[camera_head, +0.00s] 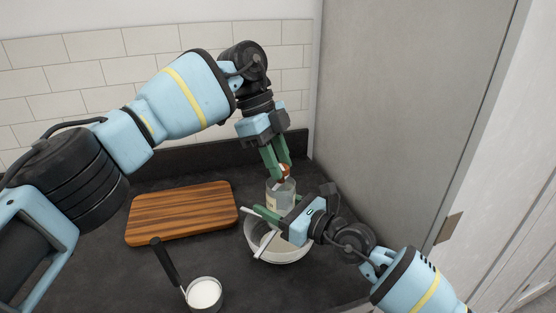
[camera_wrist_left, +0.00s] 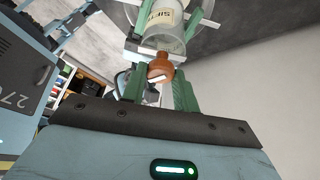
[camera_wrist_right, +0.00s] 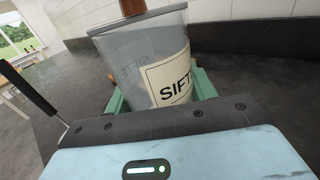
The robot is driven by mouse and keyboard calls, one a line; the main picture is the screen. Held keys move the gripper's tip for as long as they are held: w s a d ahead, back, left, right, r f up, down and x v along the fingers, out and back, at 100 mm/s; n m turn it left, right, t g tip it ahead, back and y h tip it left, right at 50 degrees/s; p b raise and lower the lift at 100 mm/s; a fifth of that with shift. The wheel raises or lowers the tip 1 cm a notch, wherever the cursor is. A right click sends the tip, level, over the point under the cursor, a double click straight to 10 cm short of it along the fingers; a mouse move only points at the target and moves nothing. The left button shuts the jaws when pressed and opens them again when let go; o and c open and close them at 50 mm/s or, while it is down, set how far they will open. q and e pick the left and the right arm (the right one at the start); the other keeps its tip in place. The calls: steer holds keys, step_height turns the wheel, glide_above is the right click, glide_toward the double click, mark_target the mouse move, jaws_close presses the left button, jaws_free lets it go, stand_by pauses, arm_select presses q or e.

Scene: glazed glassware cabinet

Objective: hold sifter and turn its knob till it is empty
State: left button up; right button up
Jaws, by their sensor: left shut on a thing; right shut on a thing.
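The sifter (camera_head: 281,196) is a clear cup with a cream label, also seen in the left wrist view (camera_wrist_left: 165,38) and the right wrist view (camera_wrist_right: 135,60). It is held over a pale bowl (camera_head: 257,250). My right gripper (camera_head: 274,222) is shut around the sifter's body, one green finger on each side. My left gripper (camera_head: 279,163) comes down from above, shut on the orange-brown knob (camera_wrist_left: 160,69). Its fingers partly cover the knob. I cannot make out any powder in the sifter. The bowl's inside is partly hidden by the right gripper.
A striped wooden board (camera_head: 180,213) lies on the dark counter at left. A dark-handled cup of white powder (camera_head: 204,294) stands at the front. A tall grey panel (camera_head: 400,100) rises close on the right. A tiled wall is behind. Bare counter lies between board and cup.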

arm_select(q)
steer(key=shift+r+m+g+y, duration=0.1)
steer(key=shift+m+g+y, duration=0.25)
steer(key=shift+m, duration=0.85)
steer(key=o, duration=1)
